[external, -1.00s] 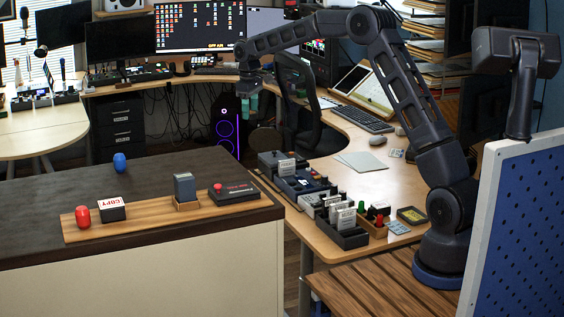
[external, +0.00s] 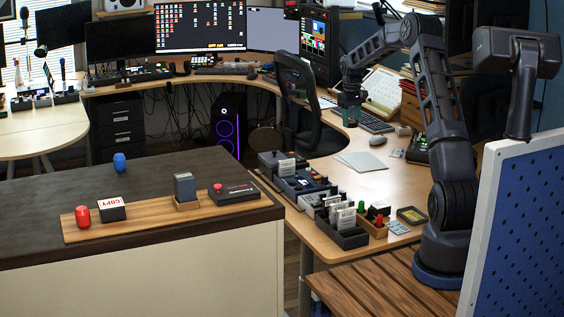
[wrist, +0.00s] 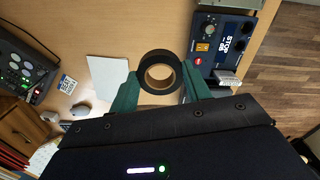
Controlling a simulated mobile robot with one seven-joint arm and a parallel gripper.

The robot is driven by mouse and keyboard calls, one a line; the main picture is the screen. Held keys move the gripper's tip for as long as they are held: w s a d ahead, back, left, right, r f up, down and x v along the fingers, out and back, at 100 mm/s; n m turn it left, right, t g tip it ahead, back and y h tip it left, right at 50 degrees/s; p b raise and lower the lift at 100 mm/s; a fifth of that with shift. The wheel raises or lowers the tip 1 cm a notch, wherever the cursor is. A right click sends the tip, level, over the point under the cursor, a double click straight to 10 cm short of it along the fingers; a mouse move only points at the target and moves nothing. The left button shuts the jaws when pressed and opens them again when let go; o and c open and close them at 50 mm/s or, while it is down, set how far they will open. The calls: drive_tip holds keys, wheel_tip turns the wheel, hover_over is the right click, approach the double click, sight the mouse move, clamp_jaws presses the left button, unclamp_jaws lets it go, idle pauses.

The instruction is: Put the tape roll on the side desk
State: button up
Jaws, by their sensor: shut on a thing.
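The tape roll (wrist: 160,57), a dark ring with a tan core, is held between the green fingers of my gripper (wrist: 160,88) in the wrist view. In the external view my gripper (external: 349,112) hangs over the right arm of the curved wooden desk (external: 390,182), near the keyboard. The roll is too small to make out there. The wooden desk top (wrist: 110,35) also shows below the roll in the wrist view, with a gap between them. I cannot tell from the frames which desk is the side desk.
A keyboard (external: 376,122), mouse (external: 377,140) and pale sheet (external: 361,161) lie on the desk. Devices (external: 300,182) and card trays (external: 344,228) line its front edge. Bare wood lies around the sheet. A black chair (external: 298,105) stands left of my gripper.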

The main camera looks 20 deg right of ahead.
sight(406, 185)
drive_tip(key=s+d+f+m, duration=0.1)
drive_tip(key=s+d, duration=0.1)
drive_tip(key=d, duration=0.5)
drive_tip(key=s+d+f+m, duration=0.1)
drive_tip(key=s+d+f, duration=0.1)
drive_tip(key=d, duration=0.5)
drive_tip(key=s+d+f+m, duration=0.1)
drive_tip(key=s+d, duration=0.3)
drive_tip(key=d, duration=0.4)
drive_tip(key=shift+f, duration=0.6)
drive_tip(key=f, duration=2)
drive_tip(key=shift+s+d+f, duration=0.1)
drive_tip(key=shift+s+d, duration=0.05)
drive_tip(key=shift+d, duration=0.15)
drive_tip(key=o, duration=1)
drive_tip(key=shift+f, duration=0.15)
drive_tip(key=shift+c, duration=0.2)
